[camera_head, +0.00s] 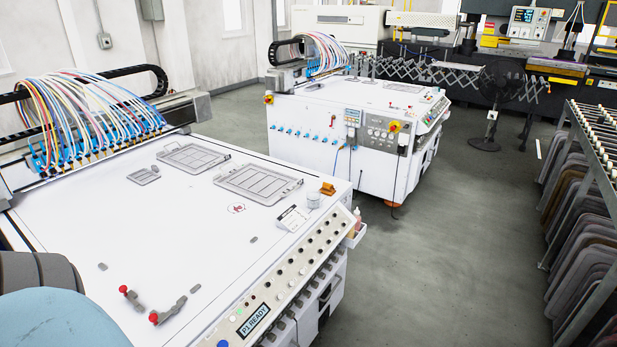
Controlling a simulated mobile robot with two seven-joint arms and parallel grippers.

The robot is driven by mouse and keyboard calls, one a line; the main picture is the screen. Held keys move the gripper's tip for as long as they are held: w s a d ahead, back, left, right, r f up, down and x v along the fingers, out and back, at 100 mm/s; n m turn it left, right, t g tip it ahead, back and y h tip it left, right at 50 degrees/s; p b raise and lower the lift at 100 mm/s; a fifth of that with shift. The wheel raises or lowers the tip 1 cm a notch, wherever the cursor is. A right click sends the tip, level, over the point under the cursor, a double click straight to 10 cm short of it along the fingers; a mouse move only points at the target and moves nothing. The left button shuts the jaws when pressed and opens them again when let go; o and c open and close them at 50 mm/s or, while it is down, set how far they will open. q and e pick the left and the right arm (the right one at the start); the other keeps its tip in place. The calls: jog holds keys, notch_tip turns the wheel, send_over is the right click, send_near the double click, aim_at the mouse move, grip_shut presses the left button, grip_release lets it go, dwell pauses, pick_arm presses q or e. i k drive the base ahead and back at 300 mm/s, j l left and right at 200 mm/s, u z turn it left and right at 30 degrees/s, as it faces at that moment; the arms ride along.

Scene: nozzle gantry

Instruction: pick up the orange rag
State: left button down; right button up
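A small folded orange piece, which looks like the orange rag (328,188), lies on the white top of the near machine (200,240). It is at the far right corner of that top, behind a small pale cup (313,201). Nothing is touching it from above. Neither of my grippers is in view.
Two metal frame trays (258,183) (193,157), a white card (292,218) and red-knobbed clamps (168,312) are on the near machine top. Coloured hoses (90,115) rise at its back left. A second white machine (350,120) stands behind.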

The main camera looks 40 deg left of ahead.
aim_at(326, 188)
jog(key=i+u, duration=0.25)
jog(key=i, duration=0.25)
jog(key=i+u, duration=0.25)
jog(key=i, duration=0.25)
jog(key=i+l+u, duration=0.2)
jog(key=i, duration=0.3)
jog(key=i+l+u, duration=0.1)
jog(key=i+u, duration=0.3)
jog(key=i+l+u, duration=0.2)
jog(key=u, duration=0.2)
jog(key=i+l+u, duration=0.25)
jog(key=u, duration=0.15)
jog(key=i+l+u, duration=0.2)
jog(key=u, duration=0.15)
jog(key=i+l+u, duration=0.1)
jog(key=l+u, duration=0.3)
jog(key=i+l+u, duration=0.15)
jog(key=u, duration=0.2)
